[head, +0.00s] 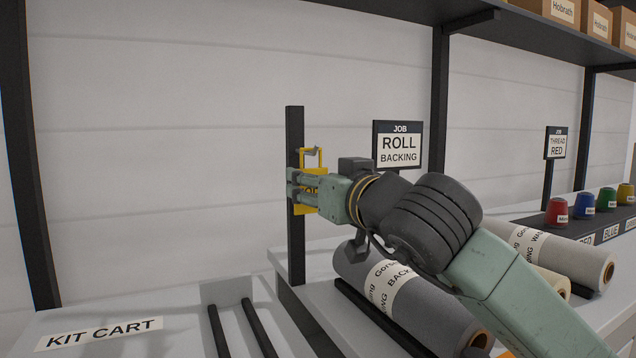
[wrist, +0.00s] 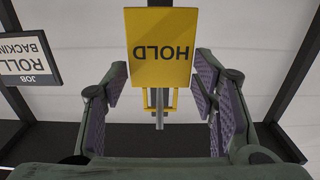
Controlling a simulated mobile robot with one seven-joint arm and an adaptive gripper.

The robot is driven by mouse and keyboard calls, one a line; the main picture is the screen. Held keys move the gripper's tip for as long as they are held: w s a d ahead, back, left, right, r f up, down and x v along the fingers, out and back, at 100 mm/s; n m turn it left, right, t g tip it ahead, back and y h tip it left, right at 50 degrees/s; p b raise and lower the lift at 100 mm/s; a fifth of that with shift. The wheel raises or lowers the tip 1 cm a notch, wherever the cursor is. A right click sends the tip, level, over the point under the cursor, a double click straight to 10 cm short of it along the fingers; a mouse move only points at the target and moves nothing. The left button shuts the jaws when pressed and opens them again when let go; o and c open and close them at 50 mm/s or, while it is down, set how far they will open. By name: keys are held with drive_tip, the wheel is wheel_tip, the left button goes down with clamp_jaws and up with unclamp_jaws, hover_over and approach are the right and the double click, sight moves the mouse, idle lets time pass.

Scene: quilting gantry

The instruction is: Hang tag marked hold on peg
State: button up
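The yellow tag (wrist: 161,50) reads HOLD, upside down in the wrist view. Its open yellow loop (wrist: 175,101) also shows above my fingers in the head view (head: 303,158). A grey peg (wrist: 159,112) lines up with the middle of the loop and seems to pass through it. I cannot tell whether the loop's bar rests on the peg. A dark upright post (head: 294,130) stands at the peg. My gripper (wrist: 160,90) is open, its fingers on either side of the tag with gaps beside the loop. In the head view the fingers partly hide the tag (head: 304,208).
A ROLL BACKING sign (head: 397,146) stands right of the post. Fabric rolls (head: 400,285) lie on the bench below my arm. A kit cart (head: 180,325) is at the lower left. A shelf with boxes (head: 560,10) hangs at upper right.

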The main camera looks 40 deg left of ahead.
drive_tip(key=o, duration=0.4)
drive_tip(key=shift+d, duration=0.15)
drive_tip(key=v, duration=1.1)
drive_tip(key=shift+s+d, duration=0.2)
drive_tip(key=shift+d, duration=0.15)
drive_tip(key=shift+f, duration=0.1)
